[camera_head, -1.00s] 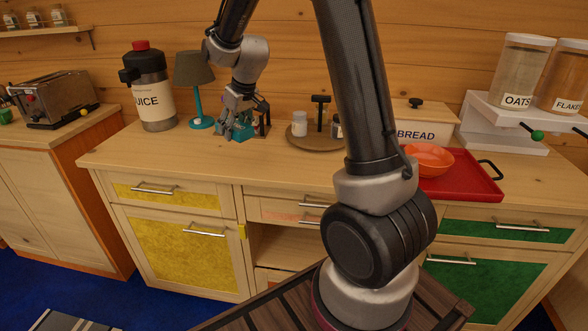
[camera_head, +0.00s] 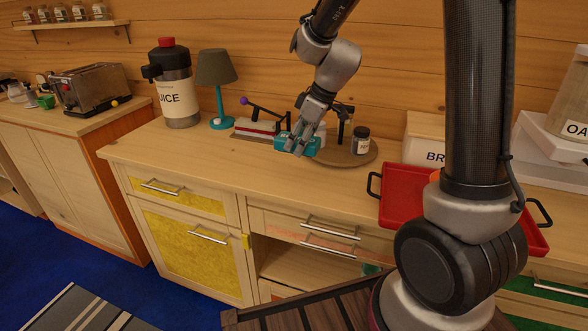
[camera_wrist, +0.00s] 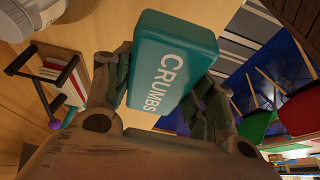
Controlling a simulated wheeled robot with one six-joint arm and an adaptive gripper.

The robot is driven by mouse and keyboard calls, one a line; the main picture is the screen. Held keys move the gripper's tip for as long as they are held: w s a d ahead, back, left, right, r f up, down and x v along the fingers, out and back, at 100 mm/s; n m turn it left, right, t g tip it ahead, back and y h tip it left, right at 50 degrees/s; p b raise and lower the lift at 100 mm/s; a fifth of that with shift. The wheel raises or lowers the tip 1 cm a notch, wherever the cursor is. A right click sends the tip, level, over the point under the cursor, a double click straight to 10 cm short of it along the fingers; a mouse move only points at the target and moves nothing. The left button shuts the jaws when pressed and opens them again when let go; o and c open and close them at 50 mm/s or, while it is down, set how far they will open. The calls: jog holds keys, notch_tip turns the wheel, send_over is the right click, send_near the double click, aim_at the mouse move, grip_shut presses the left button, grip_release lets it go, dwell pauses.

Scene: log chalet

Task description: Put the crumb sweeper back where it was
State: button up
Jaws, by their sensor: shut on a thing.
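The crumb sweeper is a teal block (camera_head: 309,144). In the wrist view, the sweeper (camera_wrist: 173,62) shows white CRUMBS lettering and sits between the two fingers. My gripper (camera_head: 299,142) is shut on it over the back part of the wooden counter (camera_head: 205,160), at the left edge of a round brown tray (camera_head: 352,157). My gripper also shows in the wrist view (camera_wrist: 165,95). I cannot tell whether the sweeper touches the counter or is a little above it. My fingers hide part of it in the head view.
A lever device with a purple knob (camera_head: 244,101) stands just left of the sweeper. A lamp (camera_head: 217,75) and juice dispenser (camera_head: 177,90) stand further left. A dark jar (camera_head: 361,139) stands on the round tray. A red tray (camera_head: 403,196) lies right. The front counter is clear.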

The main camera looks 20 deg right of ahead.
aim_at(314, 141)
notch_tip(314, 141, down, 10)
jog(key=shift+a+r, duration=0.1)
jog(key=shift+r, duration=0.15)
jog(key=shift+f, duration=0.15)
jog(key=o, duration=1.1)
jog(key=v, duration=1.2)
jog(key=shift+a+r, duration=0.1)
jog(key=shift+r, duration=0.2)
jog(key=s+d+r+m+h, duration=0.1)
jog(key=s+d+r+m, duration=0.2)
jog(key=s, duration=0.4)
jog(key=s+d+r+m+t+h, duration=0.1)
jog(key=s+d+r+m, duration=0.3)
jog(key=s, duration=0.4)
jog(key=s+d+r+m+h, duration=0.1)
jog(key=s+d+r+m, duration=0.2)
jog(key=s, duration=0.5)
jog(key=shift+s+d+r+m+h, duration=0.2)
jog(key=shift+d+r+m+h, duration=0.1)
jog(key=shift+d+r+h, duration=0.15)
